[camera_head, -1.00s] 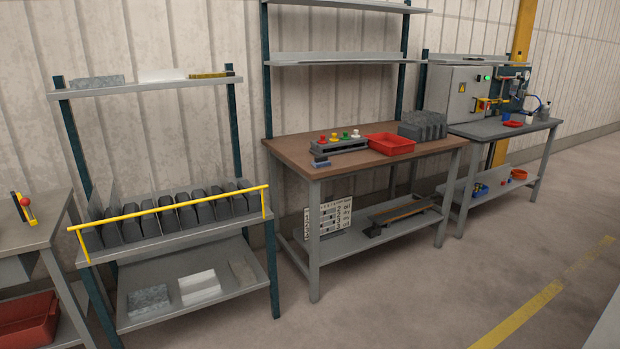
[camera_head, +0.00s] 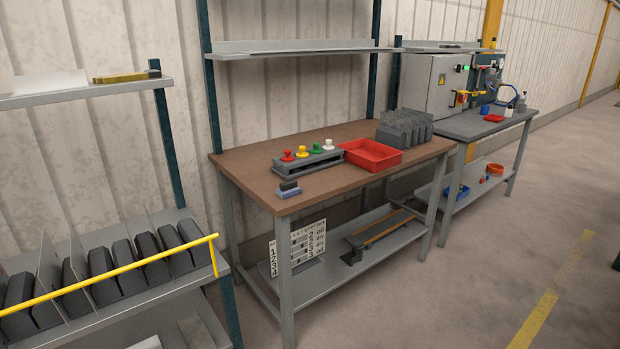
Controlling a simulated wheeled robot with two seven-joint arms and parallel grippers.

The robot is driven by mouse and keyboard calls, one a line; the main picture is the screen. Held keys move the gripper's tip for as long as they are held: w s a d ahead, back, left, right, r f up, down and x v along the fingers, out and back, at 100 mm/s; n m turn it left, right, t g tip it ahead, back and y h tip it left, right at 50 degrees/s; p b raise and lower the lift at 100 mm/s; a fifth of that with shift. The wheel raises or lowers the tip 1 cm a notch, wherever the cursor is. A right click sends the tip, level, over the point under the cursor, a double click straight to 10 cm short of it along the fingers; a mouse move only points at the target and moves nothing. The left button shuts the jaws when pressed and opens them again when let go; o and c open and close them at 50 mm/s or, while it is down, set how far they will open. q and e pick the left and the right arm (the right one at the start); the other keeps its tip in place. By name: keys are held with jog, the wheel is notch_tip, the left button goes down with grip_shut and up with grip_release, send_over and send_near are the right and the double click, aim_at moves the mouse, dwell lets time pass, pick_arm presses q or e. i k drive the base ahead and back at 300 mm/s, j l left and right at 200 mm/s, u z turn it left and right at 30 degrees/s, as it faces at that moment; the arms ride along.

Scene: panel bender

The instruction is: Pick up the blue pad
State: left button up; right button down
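A small blue-grey block with a dark top (camera_head: 289,190) lies at the front left corner of the brown-topped workbench (camera_head: 240,167). It is the nearest match to a blue pad there, but it is too small to tell for sure. Nothing touches it. A dark grey holder (camera_head: 310,163) with red, yellow, green and white knobs stands just behind it. Neither of my grippers shows in the head view.
A red tray (camera_head: 371,165) and several dark grey blocks (camera_head: 404,130) stand farther right on the bench. A shelf rack with a yellow rail (camera_head: 110,275) is at the left. Open floor (camera_head: 450,310) lies in front and right.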

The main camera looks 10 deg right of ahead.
aim_at(288, 189)
jog(key=i+l+z, duration=0.1)
jog(key=i+z, duration=0.4)
jog(key=i, duration=0.15)
jog(key=i+j+z, duration=0.1)
jog(key=i+z, duration=0.35)
jog(key=i, duration=0.2)
jog(key=i+l+u, duration=0.25)
jog(key=i, duration=0.2)
jog(key=i+l+u, duration=0.25)
jog(key=i, duration=0.2)
